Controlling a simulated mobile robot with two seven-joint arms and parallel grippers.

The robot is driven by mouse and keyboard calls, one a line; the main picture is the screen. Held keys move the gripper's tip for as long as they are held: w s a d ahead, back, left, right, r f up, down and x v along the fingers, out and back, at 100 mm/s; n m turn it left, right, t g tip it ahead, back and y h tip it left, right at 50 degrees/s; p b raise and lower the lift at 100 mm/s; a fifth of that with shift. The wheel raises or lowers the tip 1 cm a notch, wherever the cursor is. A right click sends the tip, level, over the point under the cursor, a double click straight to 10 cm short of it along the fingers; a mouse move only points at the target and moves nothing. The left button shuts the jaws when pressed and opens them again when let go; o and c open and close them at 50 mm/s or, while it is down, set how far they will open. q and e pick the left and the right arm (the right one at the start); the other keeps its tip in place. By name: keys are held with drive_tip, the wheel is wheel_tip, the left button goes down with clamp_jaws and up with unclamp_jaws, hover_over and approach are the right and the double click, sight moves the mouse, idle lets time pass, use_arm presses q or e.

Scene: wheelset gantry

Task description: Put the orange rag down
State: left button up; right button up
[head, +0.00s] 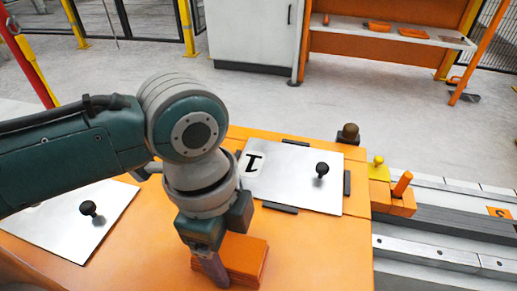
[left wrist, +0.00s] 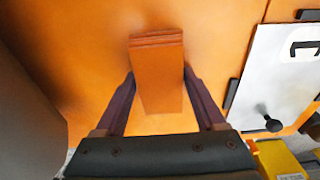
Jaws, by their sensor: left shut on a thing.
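The orange rag (head: 245,257) is a folded, layered block at the front of the orange table top (head: 325,250). My left gripper (head: 214,268) points down and is shut on the rag. In the left wrist view the rag (left wrist: 158,85) sits between the two dark fingers of my left gripper (left wrist: 158,72). The rag is at or close above the table surface; I cannot tell whether it touches. My right gripper is not in view.
A metal plate (head: 290,188) with a black knob and a "1" mark lies behind the rag. Another knobbed plate (head: 60,222) lies at the left. A rail (head: 440,255) runs along the right. Bare table lies right of the rag.

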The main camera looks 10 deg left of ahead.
use_arm(q)
drive_tip(key=o, duration=1.3)
drive_tip(key=r+p, duration=0.1)
drive_tip(key=r, duration=0.3)
drive_tip(key=r+p, duration=0.2)
drive_tip(key=r, duration=0.2)
drive_tip(key=a+r+p, duration=0.1)
drive_tip(key=r+p, duration=0.1)
drive_tip(key=r, duration=0.2)
drive_tip(key=shift+w+a+r, duration=0.1)
drive_tip(key=shift+r, duration=0.05)
